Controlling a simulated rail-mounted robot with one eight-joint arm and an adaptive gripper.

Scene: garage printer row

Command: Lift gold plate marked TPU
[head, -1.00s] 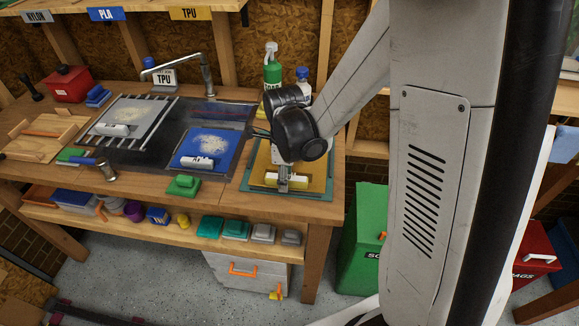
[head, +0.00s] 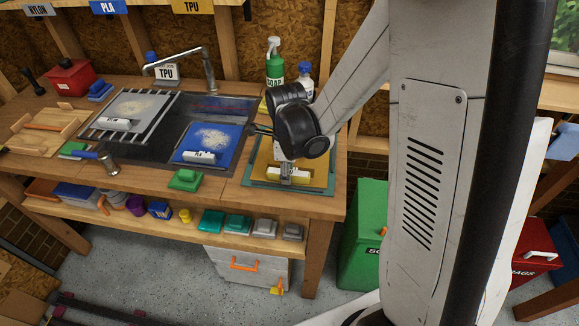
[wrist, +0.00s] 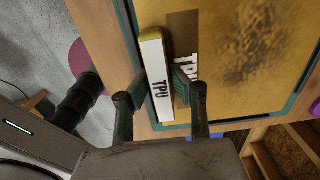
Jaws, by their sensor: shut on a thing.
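The gold plate (head: 317,180) marked TPU lies on a teal-edged mat (head: 258,184) at the right end of the bench in the head view. It fills the upper right of the wrist view (wrist: 235,70), with a dark speckled patch on it. A raised handle with a white TPU label (wrist: 156,80) runs along one edge of the plate. My gripper (wrist: 158,88) is shut on this handle, one finger on each side of it. In the head view my gripper (head: 286,172) reaches down onto the handle, and my wrist hides part of the plate.
A blue plate (head: 222,133) and a grey plate (head: 150,105) lie to the left around a dark sink basin. A green soap bottle (head: 274,65) stands behind my wrist. A green bin (head: 368,215) stands on the floor right of the bench.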

